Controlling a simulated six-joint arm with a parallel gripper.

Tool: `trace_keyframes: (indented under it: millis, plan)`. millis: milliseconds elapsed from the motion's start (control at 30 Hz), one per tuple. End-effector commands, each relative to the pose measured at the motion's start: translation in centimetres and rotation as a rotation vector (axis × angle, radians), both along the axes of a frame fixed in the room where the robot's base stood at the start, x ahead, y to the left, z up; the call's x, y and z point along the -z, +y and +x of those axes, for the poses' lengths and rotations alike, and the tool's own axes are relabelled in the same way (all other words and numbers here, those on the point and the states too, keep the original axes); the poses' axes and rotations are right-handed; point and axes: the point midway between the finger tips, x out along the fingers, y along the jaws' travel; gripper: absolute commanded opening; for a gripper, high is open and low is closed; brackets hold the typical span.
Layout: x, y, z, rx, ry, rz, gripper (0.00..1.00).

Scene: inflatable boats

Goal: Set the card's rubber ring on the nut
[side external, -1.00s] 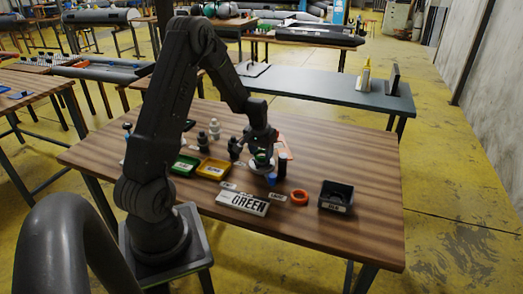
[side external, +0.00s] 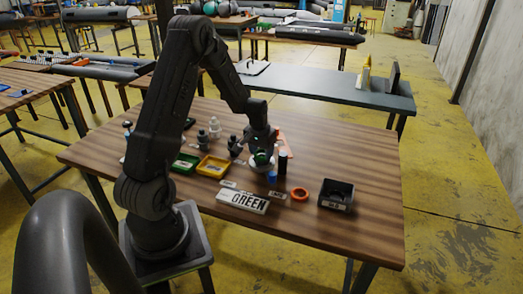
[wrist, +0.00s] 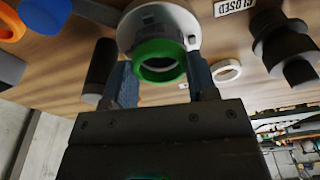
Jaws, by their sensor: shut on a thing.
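The card (side external: 242,202) lies near the table's front and reads GREEN. The green rubber ring (wrist: 160,52) is between the fingers of my gripper (wrist: 162,78), which is shut on it. In the side external view my gripper (side external: 262,153) is low over the middle of the table. The pale, round nut (wrist: 137,22) shows right behind the ring in the wrist view, close to in line with it. I cannot tell whether ring and nut touch. In the side external view the gripper partly hides the nut.
A black cylinder (side external: 283,161) and a blue piece (side external: 272,177) stand close to my gripper. An orange ring (side external: 299,194) and a black bin (side external: 336,194) are to the right. Yellow (side external: 212,167) and green trays (side external: 185,163) are left. A white ring (wrist: 226,70) lies near the nut.

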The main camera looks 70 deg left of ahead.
Motion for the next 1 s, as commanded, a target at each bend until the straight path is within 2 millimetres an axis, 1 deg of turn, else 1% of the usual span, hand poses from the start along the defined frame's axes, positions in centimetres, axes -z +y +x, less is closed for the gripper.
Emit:
trace_keyframes:
  millis: [900, 933, 1000]
  plan:
    - [0.35, 0.01, 0.02, 0.0, -0.001, 0.001, 0.31]
    - [0.34, 0.01, 0.02, 0.0, -0.001, 0.001, 0.56]
    - [0.34, 0.01, 0.02, 0.0, -0.001, 0.001, 0.62]
